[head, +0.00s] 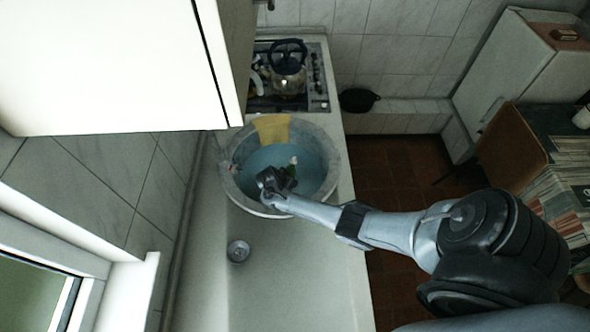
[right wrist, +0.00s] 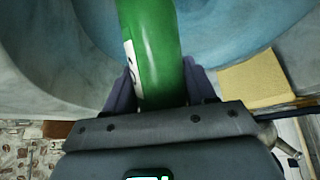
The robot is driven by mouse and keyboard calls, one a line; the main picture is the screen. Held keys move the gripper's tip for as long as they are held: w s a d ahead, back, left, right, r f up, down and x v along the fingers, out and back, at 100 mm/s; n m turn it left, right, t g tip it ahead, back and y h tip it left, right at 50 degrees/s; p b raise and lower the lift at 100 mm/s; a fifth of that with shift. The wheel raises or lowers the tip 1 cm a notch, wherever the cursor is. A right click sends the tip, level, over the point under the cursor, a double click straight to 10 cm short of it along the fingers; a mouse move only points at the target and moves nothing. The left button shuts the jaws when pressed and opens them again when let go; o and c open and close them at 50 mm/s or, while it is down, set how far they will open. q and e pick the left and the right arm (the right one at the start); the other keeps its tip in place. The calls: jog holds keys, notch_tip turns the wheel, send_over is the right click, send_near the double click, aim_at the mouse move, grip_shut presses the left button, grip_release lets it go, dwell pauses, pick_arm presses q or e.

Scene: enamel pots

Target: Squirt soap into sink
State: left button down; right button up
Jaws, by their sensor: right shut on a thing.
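A round grey-rimmed basin (head: 325,142) with a blue inside stands on the long pale sink surface (head: 290,285), which has a round metal drain (head: 238,251). My right gripper (head: 284,184) is over the near part of the basin. It is shut on a green soap bottle (head: 292,170) with a white tip. In the right wrist view the green bottle (right wrist: 152,45), with a white label, lies between the two fingers (right wrist: 160,88). The blue inside of the basin (right wrist: 225,30) shows behind it. The bottle's tip is out of the wrist view. My left gripper is not seen.
A yellow cloth or sponge (head: 272,128) rests on the basin's far rim. A kettle (head: 288,66) stands on the stove beyond. A white cabinet (head: 110,65) overhangs at the upper left. A table (head: 560,165) and chair (head: 512,147) are at the right.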

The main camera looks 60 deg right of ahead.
jog(key=shift+f+y, duration=0.15)
jog(key=shift+y, duration=0.15)
jog(key=shift+a+f+y+b, duration=0.2)
jog(key=shift+f+y+b, duration=0.15)
jog(key=shift+f+b, duration=0.25)
jog(key=shift+a+f+y+b, duration=0.2)
jog(key=shift+f+y+b, duration=0.15)
jog(key=shift+f+b, duration=0.2)
notch_tip(320, 180, up, 2)
jog(key=shift+a+r+y+p, duration=0.15)
jog(key=shift+y+p, duration=0.35)
jog(key=shift+p, duration=0.3)
jog(key=shift+w+a, duration=0.1)
